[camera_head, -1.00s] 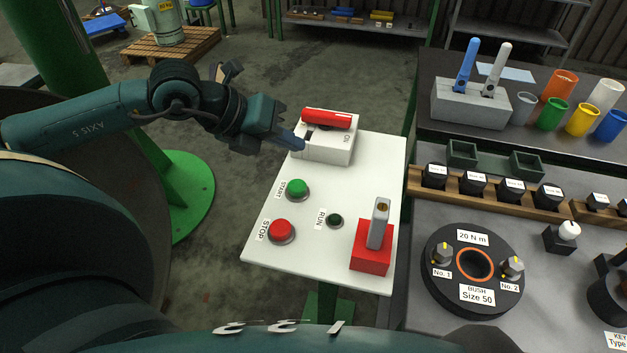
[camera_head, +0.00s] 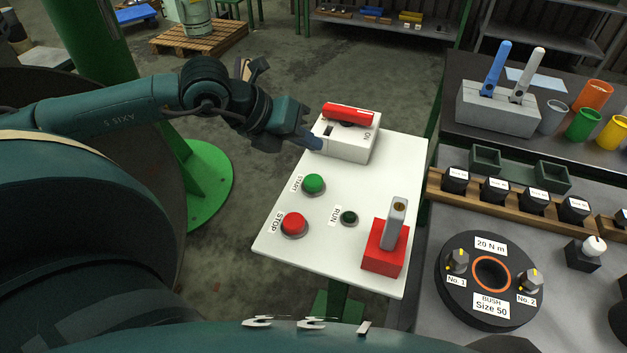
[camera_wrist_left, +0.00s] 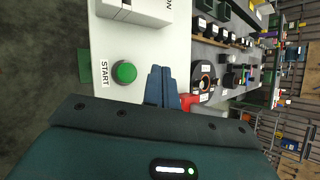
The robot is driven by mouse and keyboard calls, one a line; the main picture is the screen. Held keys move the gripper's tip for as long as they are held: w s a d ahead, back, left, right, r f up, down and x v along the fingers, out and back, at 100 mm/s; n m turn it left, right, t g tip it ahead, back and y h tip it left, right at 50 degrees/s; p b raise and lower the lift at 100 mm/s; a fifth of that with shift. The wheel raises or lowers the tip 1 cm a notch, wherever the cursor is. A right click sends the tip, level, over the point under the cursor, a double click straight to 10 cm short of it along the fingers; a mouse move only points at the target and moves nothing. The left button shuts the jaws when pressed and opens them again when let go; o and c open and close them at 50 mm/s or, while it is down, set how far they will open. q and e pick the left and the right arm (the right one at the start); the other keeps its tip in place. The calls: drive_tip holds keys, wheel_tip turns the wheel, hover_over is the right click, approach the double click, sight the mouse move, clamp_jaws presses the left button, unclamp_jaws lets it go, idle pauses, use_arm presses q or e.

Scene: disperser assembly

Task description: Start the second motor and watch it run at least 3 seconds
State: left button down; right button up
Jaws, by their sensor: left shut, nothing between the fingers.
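The white control panel (camera_head: 330,240) carries a green START button (camera_head: 314,184), a red STOP button (camera_head: 294,224) and a dark green RUN lamp (camera_head: 349,217) that looks unlit. At its far end is a white switch box (camera_head: 349,140) with a red handle (camera_head: 348,112) beside the ON label. My left gripper (camera_head: 316,143) is shut and empty, close to the box's left side; contact cannot be told. In the left wrist view the shut fingers (camera_wrist_left: 160,86) point over the panel, right of the START button (camera_wrist_left: 124,72). My right gripper is not in view.
A red block with a grey lever (camera_head: 396,224) stands at the panel's near right corner. To the right is a bench with a round black bush fixture (camera_head: 490,312) and a wooden rack of black parts (camera_head: 500,200). The panel's middle is clear.

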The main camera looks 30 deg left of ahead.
sight(308, 182)
use_arm(q)
wheel_tip(308, 182, down, 6)
drive_tip(key=b, duration=0.3)
drive_tip(key=shift+r, duration=0.25)
drive_tip(key=shift+f+b, duration=0.35)
drive_tip(key=shift+b, duration=0.2)
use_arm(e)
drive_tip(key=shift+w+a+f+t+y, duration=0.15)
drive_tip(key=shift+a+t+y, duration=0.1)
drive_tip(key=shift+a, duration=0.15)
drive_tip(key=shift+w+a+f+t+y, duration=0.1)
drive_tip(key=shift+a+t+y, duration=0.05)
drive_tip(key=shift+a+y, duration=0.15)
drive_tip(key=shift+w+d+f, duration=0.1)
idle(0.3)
use_arm(q)
drive_tip(key=shift+f+b, duration=0.4)
drive_tip(key=shift+b, duration=0.25)
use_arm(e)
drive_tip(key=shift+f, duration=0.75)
